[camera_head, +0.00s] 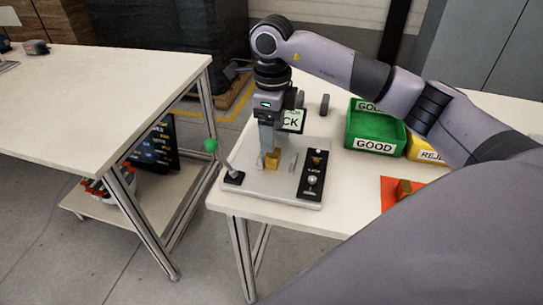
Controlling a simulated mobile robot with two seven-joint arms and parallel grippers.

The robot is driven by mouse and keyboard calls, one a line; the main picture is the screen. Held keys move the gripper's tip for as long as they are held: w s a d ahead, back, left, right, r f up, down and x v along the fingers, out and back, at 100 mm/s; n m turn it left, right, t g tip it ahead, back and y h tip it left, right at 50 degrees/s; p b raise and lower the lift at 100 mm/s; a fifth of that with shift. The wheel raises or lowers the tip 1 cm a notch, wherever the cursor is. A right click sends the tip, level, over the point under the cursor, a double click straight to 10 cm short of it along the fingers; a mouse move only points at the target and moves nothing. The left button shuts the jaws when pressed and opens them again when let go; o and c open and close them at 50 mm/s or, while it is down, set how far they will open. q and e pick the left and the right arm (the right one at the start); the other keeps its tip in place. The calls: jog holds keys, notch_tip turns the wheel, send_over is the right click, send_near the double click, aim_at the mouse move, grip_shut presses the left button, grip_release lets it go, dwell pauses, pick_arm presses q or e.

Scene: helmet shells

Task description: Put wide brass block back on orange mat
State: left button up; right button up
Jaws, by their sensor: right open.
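A brass block (272,160) stands on the grey plate of a fixture (258,186) on the right-hand table. My right gripper (268,149) points down directly over this block with its jaws open; its fingertips are at or just above the block's top, and I cannot tell whether they touch it. The orange mat (388,193) lies near the table's front edge, partly hidden by my own arm. Which block is the wide one is hard to tell. My left gripper is not in view.
The fixture carries a green-knobbed lever (211,146) and a black control panel (313,174). A green GOOD bin (375,127) and yellow REJECT bin (420,150) stand to the right. A gap separates the left table (95,100).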

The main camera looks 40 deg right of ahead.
aim_at(273, 158)
jog(key=f, duration=0.5)
jog(key=shift+s+f, duration=0.2)
jog(key=shift+s, duration=0.05)
jog(key=shift+a, duration=0.1)
jog(key=shift+c, duration=0.3)
grip_shut()
jog(key=shift+r, duration=0.15)
